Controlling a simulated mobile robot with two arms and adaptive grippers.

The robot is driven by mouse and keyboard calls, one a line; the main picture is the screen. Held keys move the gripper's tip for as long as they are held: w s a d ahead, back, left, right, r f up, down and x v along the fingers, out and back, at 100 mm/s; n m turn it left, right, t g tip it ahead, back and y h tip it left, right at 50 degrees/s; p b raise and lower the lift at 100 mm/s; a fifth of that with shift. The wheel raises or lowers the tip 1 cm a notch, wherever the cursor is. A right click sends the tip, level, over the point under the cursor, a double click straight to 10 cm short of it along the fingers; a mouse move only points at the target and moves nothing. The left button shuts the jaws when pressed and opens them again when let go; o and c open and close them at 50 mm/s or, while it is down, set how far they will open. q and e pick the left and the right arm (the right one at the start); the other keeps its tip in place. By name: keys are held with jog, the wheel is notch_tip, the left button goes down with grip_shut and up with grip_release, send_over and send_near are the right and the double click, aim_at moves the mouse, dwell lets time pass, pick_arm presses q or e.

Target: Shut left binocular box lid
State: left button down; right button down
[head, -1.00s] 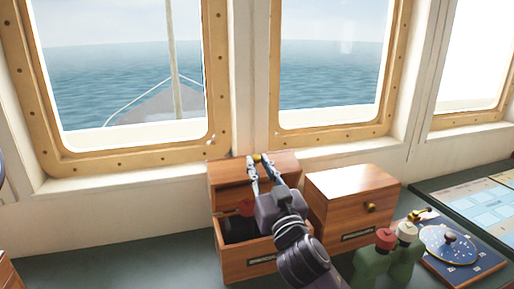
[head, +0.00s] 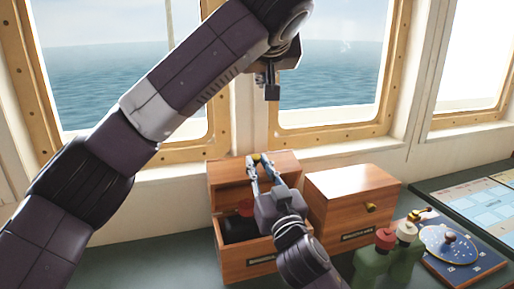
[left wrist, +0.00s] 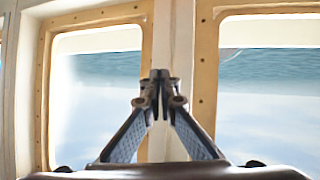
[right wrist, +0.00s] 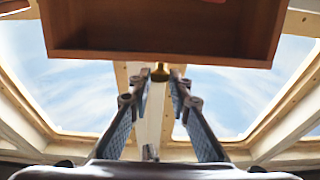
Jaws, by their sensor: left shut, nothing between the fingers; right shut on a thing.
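The left wooden binocular box (head: 250,263) stands on the counter below the windows. Its lid (head: 221,175) is open and raised at the back. A dark object (head: 236,229) with something red beside it shows inside, partly hidden by my right arm. My right gripper (head: 260,162) is shut on the lid's brass knob (right wrist: 160,73), seen between the fingers in the right wrist view. The lid's hollow underside (right wrist: 160,35) is above it there. My left gripper (head: 271,92) is shut and empty, high in front of the windows; its fingertips (left wrist: 160,76) meet in the left wrist view.
A second wooden box (head: 350,192) with a shut lid and brass knob stands close on the right. A blue instrument (head: 450,246) and charts lie further right. The counter at left is clear.

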aim_at(257, 156)
pick_arm(q)
notch_tip(257, 156, down, 8)
jog(key=s+f+g+y, duration=0.1)
jog(key=s+g+y, duration=0.1)
jog(key=g, duration=0.1)
jog(key=x, duration=1)
jog(key=shift+w+a+r, duration=0.15)
jog(key=shift+w, duration=0.15)
jog(key=shift+s+f, duration=0.2)
jog(key=shift+s, duration=0.25)
jog(key=shift+s+f, duration=0.25)
jog(key=shift+s, duration=0.25)
pick_arm(e)
jog(key=shift+w, duration=0.1)
pick_arm(q)
jog(key=shift+s+f, duration=0.45)
jog(key=shift+s, duration=0.35)
jog(key=shift+d, duration=0.25)
pick_arm(e)
jog(key=shift+f, duration=0.1)
